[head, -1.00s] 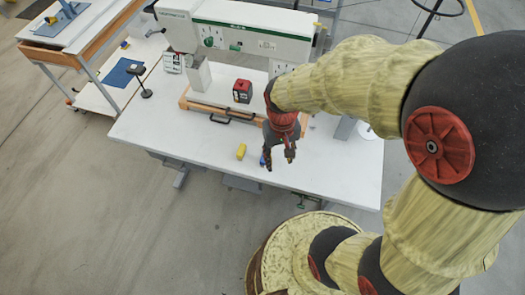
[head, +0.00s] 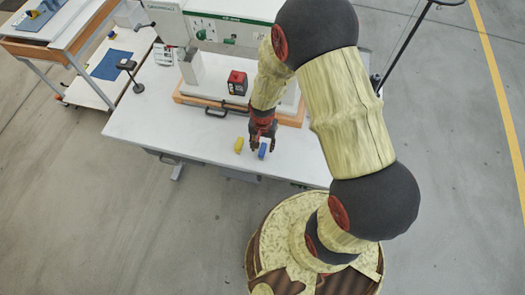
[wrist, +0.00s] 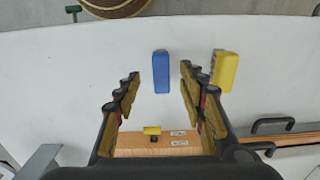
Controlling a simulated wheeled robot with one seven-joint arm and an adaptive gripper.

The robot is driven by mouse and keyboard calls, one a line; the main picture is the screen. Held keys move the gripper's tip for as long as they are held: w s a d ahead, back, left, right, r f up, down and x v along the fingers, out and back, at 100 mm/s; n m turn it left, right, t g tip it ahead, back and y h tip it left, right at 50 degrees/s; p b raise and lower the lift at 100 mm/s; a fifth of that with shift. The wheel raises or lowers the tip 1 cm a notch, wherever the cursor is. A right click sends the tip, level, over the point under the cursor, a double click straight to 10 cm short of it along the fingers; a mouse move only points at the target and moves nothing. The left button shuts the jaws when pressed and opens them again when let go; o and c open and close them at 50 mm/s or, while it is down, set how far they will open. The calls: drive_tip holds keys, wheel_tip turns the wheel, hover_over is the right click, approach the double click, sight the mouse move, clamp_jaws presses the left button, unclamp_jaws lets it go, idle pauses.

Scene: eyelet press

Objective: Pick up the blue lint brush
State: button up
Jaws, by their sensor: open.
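The blue lint brush (head: 262,150) lies on the white table near its front edge. In the wrist view the blue lint brush (wrist: 161,72) shows as a plain blue block, lengthwise in the picture, ahead of the space between the fingers. My gripper (head: 263,145) is above the table at the brush; its open, empty fingers (wrist: 160,82) stand on either side of the brush's line in the wrist view. I cannot tell the exact height of the fingers above it.
A yellow block (head: 239,145) lies close left of the brush; in the wrist view the yellow block (wrist: 224,70) is just beyond the right finger. A red and black box (head: 237,83) stands on the wooden-edged press base (head: 195,100) behind. The table (head: 150,125) is clear to the left.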

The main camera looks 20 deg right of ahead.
sight(262, 149)
drive_tip(key=f, duration=0.5)
drive_tip(key=shift+w+d+b, duration=0.1)
drive_tip(key=shift+w+b, duration=0.25)
drive_tip(key=shift+b, duration=0.05)
drive_tip(key=shift+c, duration=0.3)
clamp_jaws()
